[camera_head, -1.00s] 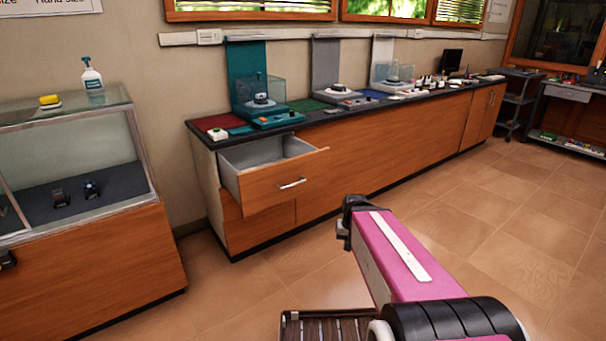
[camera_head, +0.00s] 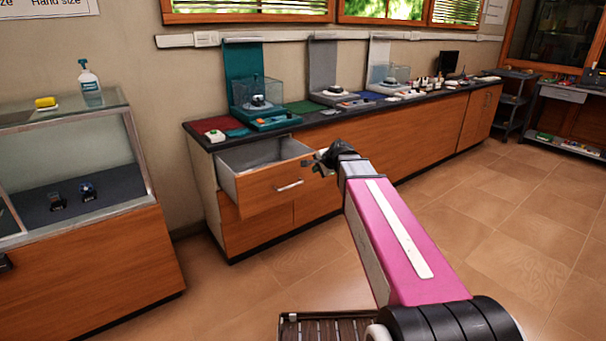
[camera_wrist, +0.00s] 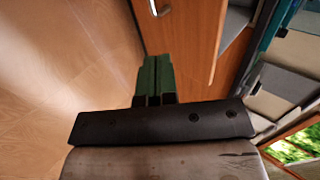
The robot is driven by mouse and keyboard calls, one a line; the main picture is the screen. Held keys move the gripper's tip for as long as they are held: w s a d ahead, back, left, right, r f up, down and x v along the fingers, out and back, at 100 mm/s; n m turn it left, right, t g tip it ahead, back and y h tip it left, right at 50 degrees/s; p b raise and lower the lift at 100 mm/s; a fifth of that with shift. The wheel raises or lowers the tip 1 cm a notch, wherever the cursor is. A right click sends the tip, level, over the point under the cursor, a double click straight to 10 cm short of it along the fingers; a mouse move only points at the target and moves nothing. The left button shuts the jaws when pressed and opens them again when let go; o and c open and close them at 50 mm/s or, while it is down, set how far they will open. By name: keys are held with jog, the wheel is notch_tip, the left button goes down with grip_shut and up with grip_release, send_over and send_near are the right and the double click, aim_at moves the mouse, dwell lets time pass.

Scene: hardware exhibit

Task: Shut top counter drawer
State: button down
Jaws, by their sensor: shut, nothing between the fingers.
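The top counter drawer (camera_head: 262,187) stands pulled out at the near left end of the long counter. It has a wooden front, a silver bar handle (camera_head: 289,185) and a grey inside. My gripper (camera_head: 308,163) is in front of the right part of the drawer front in the head view. In the wrist view, my gripper's green fingers (camera_wrist: 155,75) are together and empty, beside the wooden drawer front (camera_wrist: 190,38). The handle shows at the top of that view (camera_wrist: 158,8). I cannot tell whether the fingertips touch the front.
A glass display case (camera_head: 75,165) stands at the left, with a spray bottle (camera_head: 89,80) on top. The tiled floor (camera_head: 500,235) at the right is clear.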

aim_at(297, 175)
jog(key=x, duration=0.4)
jog(key=r+x, duration=0.1)
jog(key=x, duration=0.3)
jog(key=w+x, duration=0.1)
jog(key=x, duration=0.3)
jog(key=shift+w+a+r, duration=0.1)
jog(key=shift+a+r, duration=0.1)
jog(key=shift+a, duration=0.2)
jog(key=shift+w+a, duration=0.35)
jog(key=shift+w, duration=0.1)
jog(key=w+a, duration=0.4)
jog(key=w, duration=0.2)
jog(key=w+a, duration=0.5)
jog(key=w, duration=0.2)
jog(key=w+a, duration=0.4)
jog(key=w, duration=0.3)
jog(key=shift+a, duration=0.25)
jog(key=shift+s+d, duration=0.1)
jog(key=shift+s, duration=0.05)
